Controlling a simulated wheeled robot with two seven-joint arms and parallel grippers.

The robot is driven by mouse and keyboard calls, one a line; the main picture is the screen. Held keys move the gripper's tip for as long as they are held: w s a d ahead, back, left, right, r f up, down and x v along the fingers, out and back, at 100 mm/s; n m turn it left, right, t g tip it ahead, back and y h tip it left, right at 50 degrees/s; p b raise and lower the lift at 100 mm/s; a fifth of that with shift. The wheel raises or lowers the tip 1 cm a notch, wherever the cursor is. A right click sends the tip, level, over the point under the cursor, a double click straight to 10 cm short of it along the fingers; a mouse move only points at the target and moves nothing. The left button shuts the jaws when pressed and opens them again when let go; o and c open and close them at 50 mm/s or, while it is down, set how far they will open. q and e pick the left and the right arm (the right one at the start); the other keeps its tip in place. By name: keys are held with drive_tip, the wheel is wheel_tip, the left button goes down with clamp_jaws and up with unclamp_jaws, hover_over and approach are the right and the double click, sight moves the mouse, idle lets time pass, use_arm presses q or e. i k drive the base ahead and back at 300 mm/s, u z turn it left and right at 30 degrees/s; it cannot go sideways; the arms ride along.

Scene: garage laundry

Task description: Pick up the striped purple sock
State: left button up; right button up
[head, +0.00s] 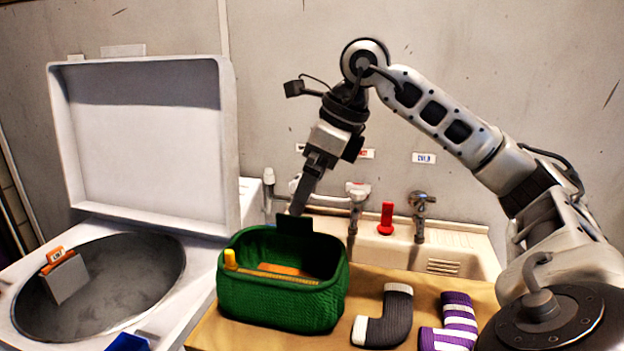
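The striped purple and white sock (459,318) lies on the tan tabletop at the lower right, its right side close to my arm's dark base. A dark grey sock (396,316) with a white toe lies just left of it. My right gripper (297,208) points down over the back of the green basket (275,303), up and to the left of the striped sock and well apart from it. I cannot tell whether its fingers are open or shut; a dark flat piece shows at their tips. My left gripper is not in view.
An open-lidded washer (205,290) stands at the left, with a grey box (67,279) in its drum. A blue item (127,342) is at the bottom edge. Behind the table is a sink (463,240) with taps and a red object (386,218). The basket holds orange and yellow items.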

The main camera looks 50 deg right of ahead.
sight(459, 333)
drive_tip(key=k, duration=1)
